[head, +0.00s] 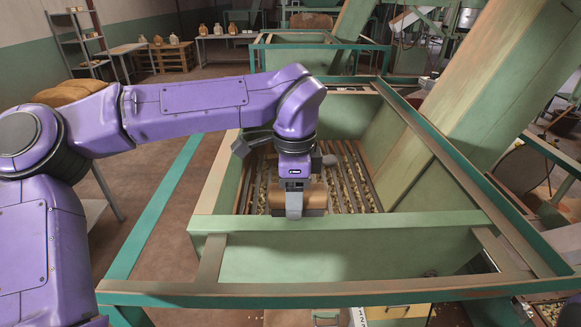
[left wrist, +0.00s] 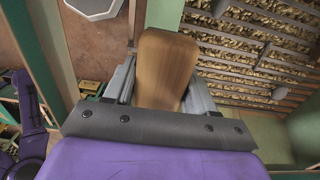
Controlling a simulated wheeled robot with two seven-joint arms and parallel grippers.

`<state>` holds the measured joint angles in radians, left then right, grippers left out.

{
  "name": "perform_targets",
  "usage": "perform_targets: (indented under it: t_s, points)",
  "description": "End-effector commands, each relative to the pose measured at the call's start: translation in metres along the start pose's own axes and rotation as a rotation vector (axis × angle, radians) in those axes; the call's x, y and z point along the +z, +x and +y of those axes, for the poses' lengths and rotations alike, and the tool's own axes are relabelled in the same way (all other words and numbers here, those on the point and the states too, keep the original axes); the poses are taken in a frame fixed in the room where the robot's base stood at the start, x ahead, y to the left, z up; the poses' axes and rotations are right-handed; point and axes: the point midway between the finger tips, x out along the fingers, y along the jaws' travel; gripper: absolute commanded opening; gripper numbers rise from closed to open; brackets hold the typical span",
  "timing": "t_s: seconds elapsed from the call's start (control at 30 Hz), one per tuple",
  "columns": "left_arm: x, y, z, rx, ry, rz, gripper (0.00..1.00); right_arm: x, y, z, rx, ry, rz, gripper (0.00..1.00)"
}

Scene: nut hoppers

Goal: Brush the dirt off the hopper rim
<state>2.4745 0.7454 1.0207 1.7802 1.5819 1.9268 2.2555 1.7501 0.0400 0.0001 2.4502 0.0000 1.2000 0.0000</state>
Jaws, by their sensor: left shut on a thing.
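My left gripper (head: 295,203) is shut on a brown wooden brush (head: 315,198), held over the hopper near its front rim (head: 350,220). In the left wrist view the brush's rounded wooden body (left wrist: 165,68) sits between the two grey fingers. Its bristles are hidden. I cannot make out separate dirt on the rim. Whether the brush touches the rim I cannot tell. My right gripper is not in view.
A slatted grate with nuts (head: 350,175) lies inside the hopper. A teal frame (head: 340,292) surrounds it, and a thick green chute (head: 500,90) rises at the right. A shelf rack (head: 85,45) and tables with jars stand at the back left. Open floor lies left of the hopper.

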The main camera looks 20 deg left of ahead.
Motion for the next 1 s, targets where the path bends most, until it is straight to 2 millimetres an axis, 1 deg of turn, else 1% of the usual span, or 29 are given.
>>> perform_targets:
  t_s: [0.03, 0.5, 0.63, 1.0]
  points:
    - [0.0, -0.008, 0.0, -0.002, 0.0, 0.002, 0.27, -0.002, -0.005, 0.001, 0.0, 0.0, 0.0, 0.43]
    - [-0.004, -0.05, 0.0, -0.003, 0.007, 0.003, 0.27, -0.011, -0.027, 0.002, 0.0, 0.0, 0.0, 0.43]
    - [-0.005, -0.053, 0.0, -0.002, 0.009, 0.003, 0.27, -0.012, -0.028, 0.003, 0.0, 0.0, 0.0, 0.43]
    - [-0.005, -0.053, 0.0, -0.002, 0.009, 0.003, 0.27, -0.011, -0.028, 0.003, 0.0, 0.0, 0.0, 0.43]
